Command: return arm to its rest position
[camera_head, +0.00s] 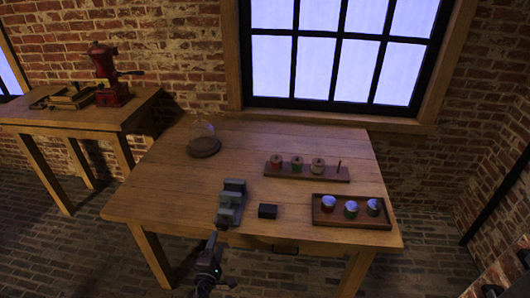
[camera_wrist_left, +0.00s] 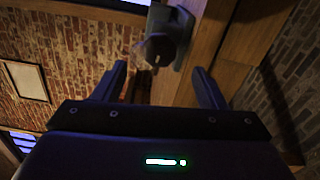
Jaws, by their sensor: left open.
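My left gripper (camera_head: 212,243) is at the front edge of the wooden table, just below a grey vise (camera_head: 230,202). In the left wrist view the left gripper (camera_wrist_left: 160,80) has its two fingers apart with nothing between them, and the vise (camera_wrist_left: 168,35) shows beyond the fingertips. The task names only the arm. My right gripper does not show clearly in either view.
The wooden table (camera_head: 165,185) holds a rack (camera_head: 308,172) with several spools, a tray (camera_head: 352,221) with three jars, a small black box (camera_head: 267,211) and a glass dome (camera_head: 203,140). A side table (camera_head: 80,116) bears a red grinder (camera_head: 110,77).

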